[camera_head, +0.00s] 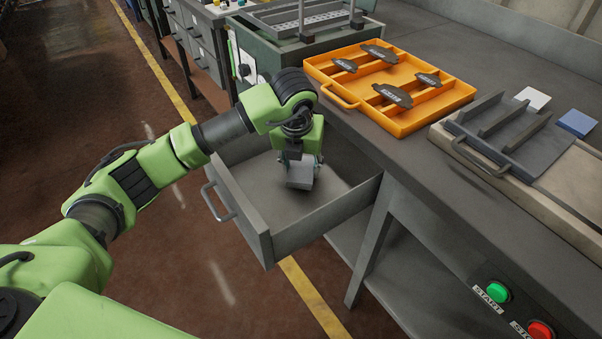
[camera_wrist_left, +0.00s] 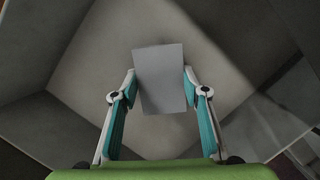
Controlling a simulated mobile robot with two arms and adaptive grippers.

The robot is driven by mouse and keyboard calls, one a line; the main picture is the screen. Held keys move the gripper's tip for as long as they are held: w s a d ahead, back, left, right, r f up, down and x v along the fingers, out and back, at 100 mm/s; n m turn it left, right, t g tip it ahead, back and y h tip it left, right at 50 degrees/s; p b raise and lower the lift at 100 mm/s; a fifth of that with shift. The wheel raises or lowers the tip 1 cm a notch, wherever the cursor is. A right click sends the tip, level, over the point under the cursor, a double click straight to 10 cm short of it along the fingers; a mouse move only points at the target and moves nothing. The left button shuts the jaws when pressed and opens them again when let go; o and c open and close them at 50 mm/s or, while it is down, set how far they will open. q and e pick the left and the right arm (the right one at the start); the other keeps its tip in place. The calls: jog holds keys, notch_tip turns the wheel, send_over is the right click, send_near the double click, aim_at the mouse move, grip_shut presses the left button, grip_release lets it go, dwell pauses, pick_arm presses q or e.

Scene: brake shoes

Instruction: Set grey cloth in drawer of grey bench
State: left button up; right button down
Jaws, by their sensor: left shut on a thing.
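The grey cloth (camera_head: 300,176) is a small flat-faced grey piece held by my left gripper (camera_head: 299,163). It also shows between the two fingers in the left wrist view (camera_wrist_left: 160,78), where the fingers touch its sides. The drawer (camera_head: 245,185) of the grey bench (camera_head: 430,195) is pulled out. My left gripper points down inside the drawer's outline, and the cloth is over the drawer floor. I cannot tell whether the cloth touches the floor. The drawer is otherwise empty where I can see it. My right gripper is not in view.
An orange tray (camera_head: 415,125) with several dark brake shoes stands on the bench. A grey tray (camera_head: 505,150) sits to its right, near a white cloth (camera_head: 532,98) and a blue cloth (camera_head: 577,123). Green and red buttons (camera_head: 498,292) are on the bench front. The drawer walls surround my gripper.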

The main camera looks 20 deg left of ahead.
aim_at(298, 179)
pick_arm(q)
jog(key=shift+s+f, duration=0.1)
jog(key=shift+f, duration=1.15)
jog(key=o, duration=1.2)
jog(key=shift+c, duration=0.2)
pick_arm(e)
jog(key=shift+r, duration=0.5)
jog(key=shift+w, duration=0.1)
pick_arm(q)
jog(key=shift+r, duration=0.3)
jog(key=p+v, duration=0.1)
jog(key=v, duration=1)
jog(key=shift+r, duration=0.25)
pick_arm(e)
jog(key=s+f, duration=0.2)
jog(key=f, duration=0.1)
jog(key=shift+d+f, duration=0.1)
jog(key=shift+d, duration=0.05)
